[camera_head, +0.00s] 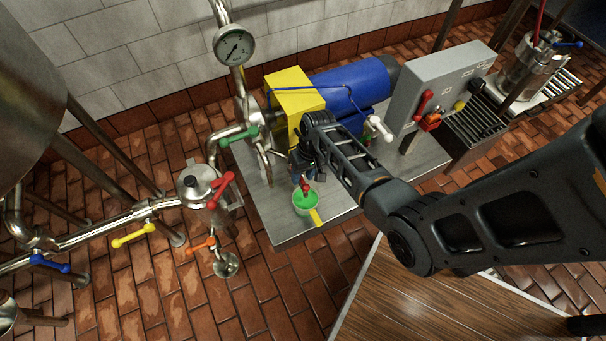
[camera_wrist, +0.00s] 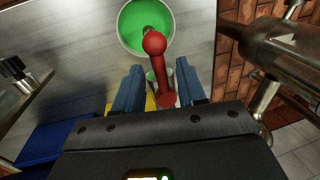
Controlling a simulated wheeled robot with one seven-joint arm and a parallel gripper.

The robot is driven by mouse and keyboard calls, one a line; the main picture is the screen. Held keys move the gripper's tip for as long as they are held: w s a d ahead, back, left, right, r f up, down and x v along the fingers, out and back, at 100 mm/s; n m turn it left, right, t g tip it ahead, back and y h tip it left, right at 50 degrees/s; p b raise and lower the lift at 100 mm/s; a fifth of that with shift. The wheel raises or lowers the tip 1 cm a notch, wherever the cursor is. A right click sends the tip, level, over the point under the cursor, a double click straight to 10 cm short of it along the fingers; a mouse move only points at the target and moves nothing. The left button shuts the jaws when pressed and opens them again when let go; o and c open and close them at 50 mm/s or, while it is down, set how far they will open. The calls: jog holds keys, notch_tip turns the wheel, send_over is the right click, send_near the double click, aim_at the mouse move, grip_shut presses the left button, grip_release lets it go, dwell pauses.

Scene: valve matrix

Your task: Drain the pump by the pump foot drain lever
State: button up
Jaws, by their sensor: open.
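The red drain lever (camera_wrist: 160,72) has a round knob and shows large in the wrist view. It runs between the two blue fingers of my gripper (camera_wrist: 159,66), with the knob beyond the fingertips. The fingers are apart, with a gap visible on each side of the lever. In the head view, my gripper (camera_head: 301,168) is at the pump foot, and only a small red part of the lever (camera_head: 305,186) shows below it. A cup with green inside (camera_head: 305,203) stands on the metal base plate under the lever. The blue pump motor (camera_head: 350,85) and yellow cover (camera_head: 294,100) are behind.
Other levers stand nearby: green (camera_head: 239,137), red (camera_head: 221,190), orange (camera_head: 201,245), yellow (camera_head: 133,235) and white (camera_head: 380,128). A grey control box (camera_head: 440,85) is on the right. In the wrist view, a metal pipe body (camera_wrist: 285,50) is close on the right.

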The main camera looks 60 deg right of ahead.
grip_shut()
dwell(0.3)
dwell(0.4)
